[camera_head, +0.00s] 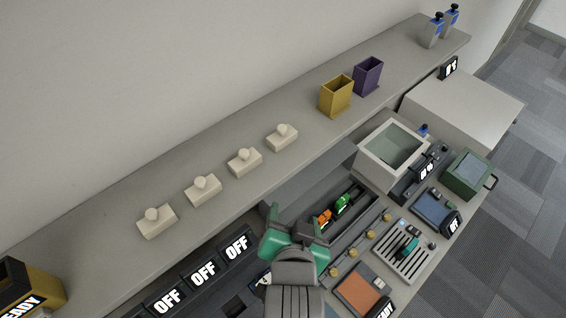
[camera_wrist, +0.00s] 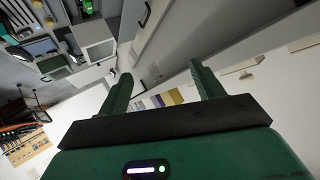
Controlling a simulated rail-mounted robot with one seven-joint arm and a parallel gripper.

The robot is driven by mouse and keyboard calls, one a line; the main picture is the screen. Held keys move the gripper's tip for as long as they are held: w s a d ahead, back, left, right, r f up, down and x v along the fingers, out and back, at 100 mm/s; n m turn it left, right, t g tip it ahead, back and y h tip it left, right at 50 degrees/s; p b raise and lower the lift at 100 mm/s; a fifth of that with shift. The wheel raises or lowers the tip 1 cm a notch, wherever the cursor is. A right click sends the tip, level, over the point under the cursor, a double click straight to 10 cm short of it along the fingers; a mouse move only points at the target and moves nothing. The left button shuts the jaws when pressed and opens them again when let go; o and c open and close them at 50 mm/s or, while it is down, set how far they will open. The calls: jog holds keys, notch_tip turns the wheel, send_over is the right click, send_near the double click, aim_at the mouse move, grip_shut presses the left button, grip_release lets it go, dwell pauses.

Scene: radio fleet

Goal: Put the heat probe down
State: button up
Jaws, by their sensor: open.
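My gripper (camera_head: 296,228) is open, with its green fingers spread above the workbench, in front of the shelf. In the wrist view my gripper (camera_wrist: 160,78) has nothing between its fingers. An orange-handled tool (camera_head: 323,221) and a green-handled tool (camera_head: 343,204) lie in a dark long tray beyond my gripper. A small teal item (camera_head: 408,246) rests on a slotted light plate (camera_head: 398,262) to the right. I cannot tell which of these, if any, is the heat probe. My gripper and arm hide part of the bench.
A long grey shelf (camera_head: 230,215) carries several white knobbed blocks, a yellow bin (camera_head: 336,97) and a purple bin (camera_head: 368,76). Several panels reading OFF (camera_head: 203,271) stand at left. An open white box (camera_head: 392,152) and a green box (camera_head: 466,174) stand at right.

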notch_tip(320, 180, up, 21)
jog(key=w+a+n+t, duration=0.1)
jog(key=w+n+t, duration=0.1)
jog(key=t, duration=0.4)
jog(key=s+a+r+n+t+p, duration=0.1)
jog(key=s+r+t+p, duration=0.2)
jog(key=r, duration=1)
jog(key=s+r+n+t+y+p, duration=0.1)
jog(key=s+r+n+t+p, duration=0.1)
jog(key=r, duration=1.1)
jog(key=s+t+p, duration=0.1)
jog(key=s+t, duration=0.1)
jog(key=s, duration=0.1)
jog(key=shift+a+r, duration=0.15)
jog(key=shift+a, duration=0.2)
